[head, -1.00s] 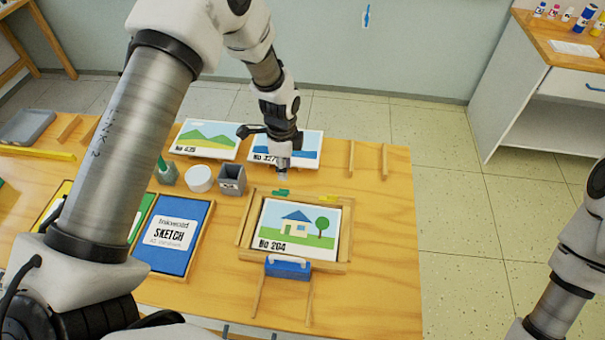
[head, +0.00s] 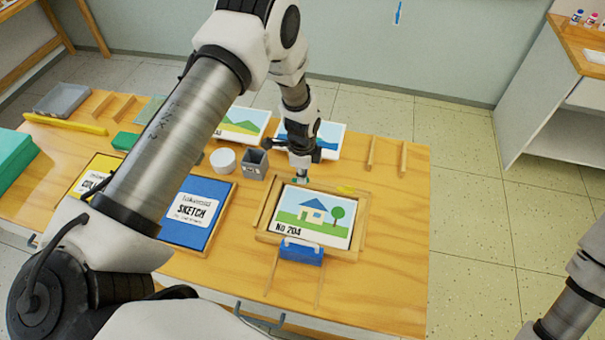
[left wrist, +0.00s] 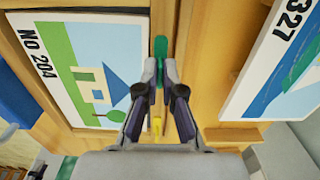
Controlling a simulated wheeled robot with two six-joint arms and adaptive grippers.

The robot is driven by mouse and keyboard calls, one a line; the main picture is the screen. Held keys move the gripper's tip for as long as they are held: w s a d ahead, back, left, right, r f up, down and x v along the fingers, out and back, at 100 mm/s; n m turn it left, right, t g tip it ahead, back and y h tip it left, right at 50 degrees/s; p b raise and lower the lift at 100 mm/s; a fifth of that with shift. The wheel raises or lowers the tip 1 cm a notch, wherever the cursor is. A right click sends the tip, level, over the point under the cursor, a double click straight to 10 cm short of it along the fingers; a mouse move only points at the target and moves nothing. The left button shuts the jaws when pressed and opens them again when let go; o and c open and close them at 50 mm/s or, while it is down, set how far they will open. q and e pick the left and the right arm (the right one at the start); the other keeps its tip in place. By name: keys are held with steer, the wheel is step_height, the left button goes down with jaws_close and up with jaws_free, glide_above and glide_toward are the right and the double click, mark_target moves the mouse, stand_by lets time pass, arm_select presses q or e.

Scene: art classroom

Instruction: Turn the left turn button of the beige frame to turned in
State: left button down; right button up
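The beige frame (head: 263,236) lies on the table around a house picture marked No 204 (head: 312,215). Its green turn button (left wrist: 160,46), the left one, lies lengthwise along the frame's far rail. The yellow turn button (head: 346,190) is farther right on that rail; it also shows between the fingers in the left wrist view (left wrist: 156,125). My left gripper (head: 300,180) points down at the green button and mostly hides it in the head view. In the left wrist view its fingertips (left wrist: 160,70) are close together on both sides of the green button. My right gripper is out of view.
A grey cup (head: 254,164) and a white round pot (head: 222,160) stand left of my gripper. Picture No 327 (head: 328,137) lies behind it. A blue clip-like piece (head: 302,252) is at the frame's near edge.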

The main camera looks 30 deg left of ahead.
arm_select(q)
steer(key=shift+f+n, duration=0.1)
steer(key=shift+n, duration=0.2)
steer(key=n+b, duration=0.1)
steer(key=n, duration=0.3)
steer(key=shift+s, duration=0.15)
steer(key=n+b, duration=0.1)
steer(key=n, duration=0.4)
steer(key=shift+s+d+n, duration=0.1)
steer(key=shift+d+n, duration=0.05)
steer(key=shift+n, duration=0.25)
steer(key=n, duration=0.3)
steer(key=shift+n+b, duration=0.3)
steer(key=shift+d+n, duration=0.1)
steer(key=shift+n, duration=1.8)
steer(key=shift+s, duration=0.1)
steer(key=c, duration=1.3)
jaws_free()
